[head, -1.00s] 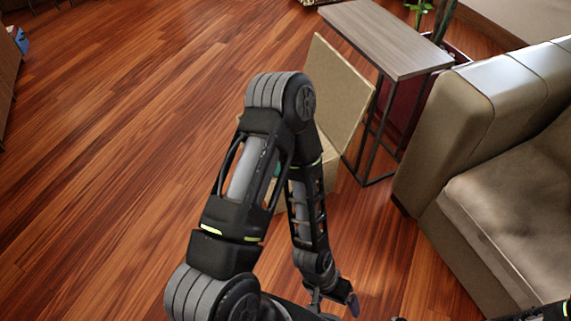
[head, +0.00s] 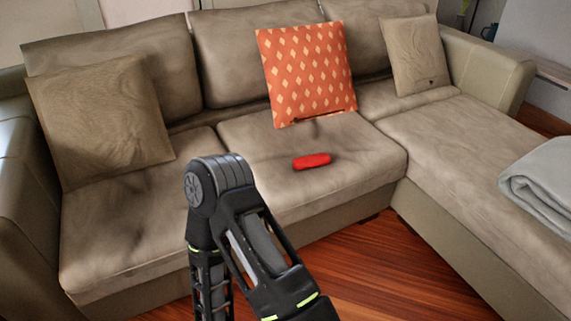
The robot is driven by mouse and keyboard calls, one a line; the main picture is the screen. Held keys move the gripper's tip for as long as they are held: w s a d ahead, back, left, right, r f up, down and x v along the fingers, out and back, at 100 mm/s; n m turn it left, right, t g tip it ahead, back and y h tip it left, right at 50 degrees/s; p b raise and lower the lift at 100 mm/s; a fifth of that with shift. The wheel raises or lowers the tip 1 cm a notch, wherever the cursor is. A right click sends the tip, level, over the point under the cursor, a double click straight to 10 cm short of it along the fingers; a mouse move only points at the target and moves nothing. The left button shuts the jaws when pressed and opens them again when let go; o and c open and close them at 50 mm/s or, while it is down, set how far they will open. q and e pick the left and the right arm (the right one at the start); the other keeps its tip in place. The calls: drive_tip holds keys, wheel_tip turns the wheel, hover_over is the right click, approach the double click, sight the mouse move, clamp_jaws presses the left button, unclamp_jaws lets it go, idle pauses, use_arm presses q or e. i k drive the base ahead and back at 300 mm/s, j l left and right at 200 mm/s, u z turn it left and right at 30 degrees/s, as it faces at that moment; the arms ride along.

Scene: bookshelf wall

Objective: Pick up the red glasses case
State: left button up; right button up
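The red glasses case (head: 312,161) lies on the middle seat cushion of the beige sofa (head: 330,187), in front of the orange patterned pillow (head: 306,72). Nothing touches it from my side. One of my arms stands in the foreground, coming in from the lower right, with its elbow raised and its forearm dropping out of the bottom of the view. Neither of my grippers shows in the head view, so their fingers are hidden from me.
A beige pillow (head: 100,118) leans at the left, and another (head: 414,54) at the back right. The chaise (head: 462,165) extends on the right, with a grey blanket (head: 548,178) on it. Bare wooden floor (head: 385,262) lies in front of the sofa.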

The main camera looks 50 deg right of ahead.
sight(315, 161)
drive_tip(key=z, duration=3.05)
drive_tip(key=i+j+z, duration=0.25)
drive_tip(key=i+j, duration=0.15)
drive_tip(key=j, duration=0.2)
drive_tip(key=i+j, duration=0.2)
drive_tip(key=j, duration=0.15)
drive_tip(key=i+j, duration=0.15)
drive_tip(key=j, duration=0.25)
drive_tip(key=i+j, duration=0.2)
drive_tip(key=j, duration=0.15)
